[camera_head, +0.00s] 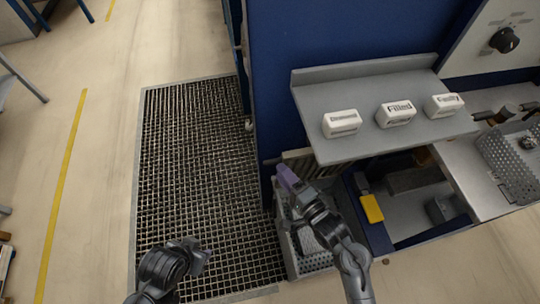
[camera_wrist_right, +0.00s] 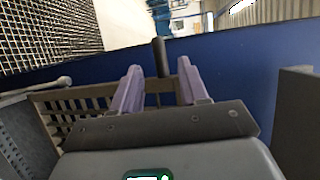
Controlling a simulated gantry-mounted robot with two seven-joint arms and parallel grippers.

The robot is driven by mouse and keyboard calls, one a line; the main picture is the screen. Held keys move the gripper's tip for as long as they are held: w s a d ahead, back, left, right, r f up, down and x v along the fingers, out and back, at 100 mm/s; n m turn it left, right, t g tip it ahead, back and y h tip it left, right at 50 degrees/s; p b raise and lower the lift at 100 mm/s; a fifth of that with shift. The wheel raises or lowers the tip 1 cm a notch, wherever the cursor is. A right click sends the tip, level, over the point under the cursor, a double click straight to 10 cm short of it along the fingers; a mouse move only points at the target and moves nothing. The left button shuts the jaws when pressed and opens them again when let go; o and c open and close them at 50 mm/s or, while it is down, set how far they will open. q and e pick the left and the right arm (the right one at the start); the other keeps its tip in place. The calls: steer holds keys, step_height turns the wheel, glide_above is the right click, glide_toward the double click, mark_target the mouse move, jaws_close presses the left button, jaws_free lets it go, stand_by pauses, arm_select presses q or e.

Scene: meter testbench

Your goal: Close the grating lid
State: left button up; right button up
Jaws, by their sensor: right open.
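A slatted, beige-brown grating lid (camera_head: 312,163) stands up behind a grey box (camera_head: 291,262), close to the blue bench side and partly under the grey shelf. Its slats also show in the right wrist view (camera_wrist_right: 60,105), behind my gripper. My right gripper (camera_head: 288,178) is at the lid's left end, over the box, with purple fingers. In the wrist view the fingers (camera_wrist_right: 162,88) are apart, with a dark upright post (camera_wrist_right: 159,58) seen between them; I cannot tell whether they touch it. My left gripper (camera_head: 203,255) is over the floor grating, away from the lid; its opening is unclear.
A grey shelf (camera_head: 365,82) with three white labelled blocks juts out above the lid. The blue bench wall (camera_head: 330,30) stands behind. A yellow object (camera_head: 371,208) sits in the open bay at right. A floor grating (camera_head: 195,180) and bare floor lie left.

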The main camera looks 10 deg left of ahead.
mark_target(271, 160)
steer(key=b+x, duration=0.2)
steer(key=x, duration=0.4)
steer(key=shift+w+a, duration=0.2)
steer(key=shift+w, duration=0.05)
steer(key=shift+w+a, duration=0.45)
steer(key=shift+c, duration=1)
jaws_close()
